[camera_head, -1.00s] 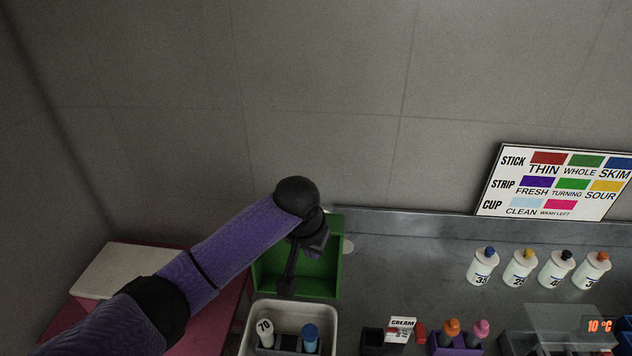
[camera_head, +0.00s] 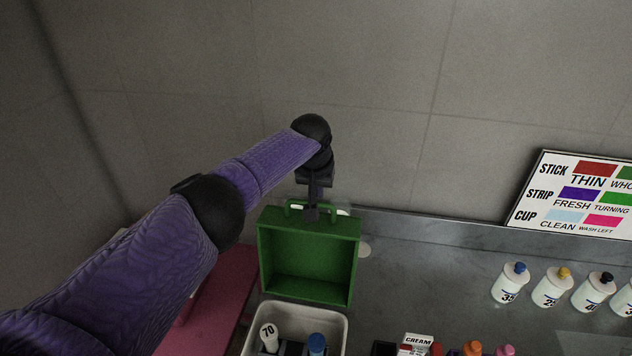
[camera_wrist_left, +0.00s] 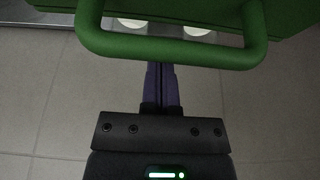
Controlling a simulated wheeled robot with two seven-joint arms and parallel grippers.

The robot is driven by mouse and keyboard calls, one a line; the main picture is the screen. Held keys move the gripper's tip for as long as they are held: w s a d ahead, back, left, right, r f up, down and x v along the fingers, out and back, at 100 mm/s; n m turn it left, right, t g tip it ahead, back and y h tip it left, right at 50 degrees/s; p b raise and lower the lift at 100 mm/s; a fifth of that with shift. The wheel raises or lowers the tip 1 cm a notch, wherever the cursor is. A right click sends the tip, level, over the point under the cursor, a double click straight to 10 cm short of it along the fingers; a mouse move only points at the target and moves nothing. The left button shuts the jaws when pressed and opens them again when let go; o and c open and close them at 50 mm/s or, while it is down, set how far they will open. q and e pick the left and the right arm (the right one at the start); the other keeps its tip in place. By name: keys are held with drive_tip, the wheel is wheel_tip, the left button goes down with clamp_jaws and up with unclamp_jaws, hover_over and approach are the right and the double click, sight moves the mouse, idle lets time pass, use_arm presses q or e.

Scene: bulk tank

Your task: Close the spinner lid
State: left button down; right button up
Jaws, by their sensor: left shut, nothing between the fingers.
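The green spinner lid (camera_head: 309,226) stands raised, its hollow inside facing me in the head view. A green bar handle (camera_head: 293,208) shows at its top edge. The handle also spans the top of the left wrist view (camera_wrist_left: 165,50). My left gripper (camera_head: 311,214) points down at the lid's top edge by the handle. Its fingers (camera_wrist_left: 161,72) are shut and empty, and their tips meet the handle bar's edge in the wrist view. I cannot tell whether they touch it. What lies under the lid is hidden. My right gripper is not in view.
A pale tray (camera_head: 341,326) with a white bottle marked 70 (camera_head: 268,337) and a blue-capped bottle (camera_head: 317,343) stands in front of the lid. Several white bottles (camera_head: 509,283) stand at the right under a colour chart (camera_head: 578,197). The grey counter (camera_head: 420,265) between is mostly clear.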

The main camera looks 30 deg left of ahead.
use_arm(q)
drive_tip(key=shift+s+d+r+p, duration=0.15)
drive_tip(key=shift+s+r+p, duration=0.25)
drive_tip(key=shift+s+p, duration=0.25)
drive_tip(key=shift+s+d+r+p, duration=0.1)
drive_tip(key=shift+s+r+p, duration=0.25)
drive_tip(key=shift+s+p, duration=0.25)
drive_tip(key=shift+s+d, duration=0.15)
drive_tip(key=shift+s, duration=0.4)
